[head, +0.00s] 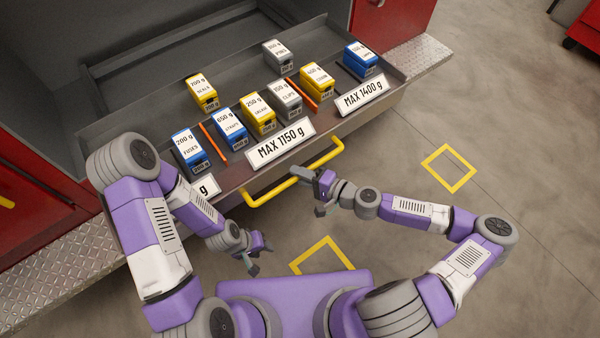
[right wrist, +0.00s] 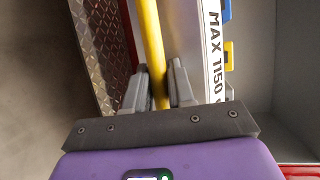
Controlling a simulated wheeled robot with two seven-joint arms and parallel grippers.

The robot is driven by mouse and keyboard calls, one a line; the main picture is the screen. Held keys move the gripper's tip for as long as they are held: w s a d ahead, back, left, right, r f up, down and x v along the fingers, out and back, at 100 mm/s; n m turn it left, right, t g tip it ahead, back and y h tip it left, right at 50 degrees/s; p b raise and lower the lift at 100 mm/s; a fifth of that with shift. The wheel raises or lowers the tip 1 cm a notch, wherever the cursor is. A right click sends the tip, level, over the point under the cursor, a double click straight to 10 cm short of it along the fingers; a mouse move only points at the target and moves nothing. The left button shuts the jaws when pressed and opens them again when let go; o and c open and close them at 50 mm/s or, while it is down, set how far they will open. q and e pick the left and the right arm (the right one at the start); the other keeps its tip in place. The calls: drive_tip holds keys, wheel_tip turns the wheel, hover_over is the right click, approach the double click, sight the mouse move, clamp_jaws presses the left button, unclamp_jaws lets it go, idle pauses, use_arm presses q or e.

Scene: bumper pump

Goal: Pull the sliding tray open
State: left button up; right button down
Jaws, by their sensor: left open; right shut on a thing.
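The grey sliding tray (head: 140,112) sits in the red cabinet's opening, its front edge roughly in line with the tread plates; I cannot tell how far out it is. A yellow bar handle (head: 275,193) runs along its front. My right gripper (head: 323,190) is shut on the handle near its middle to right part. In the right wrist view, the handle (right wrist: 150,40) passes between the two fingers (right wrist: 161,88). My left gripper (head: 254,258) is open and empty, below the handle's left end and clear of the tray.
Several blue, yellow and grey weight-labelled boxes (head: 258,112) stand in the tray, with orange dividers (head: 302,95) between groups. Signs such as MAX 1150 g (head: 281,142) line its front. Tread plates (head: 65,255) flank it. Yellow floor squares (head: 448,168) mark otherwise open concrete.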

drive_tip(key=c, duration=1.1)
unclamp_jaws()
drive_tip(key=shift+w, duration=0.1)
drive_tip(key=shift+o, duration=0.2)
drive_tip(key=p+v, duration=0.1)
drive_tip(key=v, duration=0.6)
drive_tip(key=shift+s+d, duration=0.2)
drive_tip(key=shift+s, duration=0.1)
drive_tip(key=shift+r, duration=0.1)
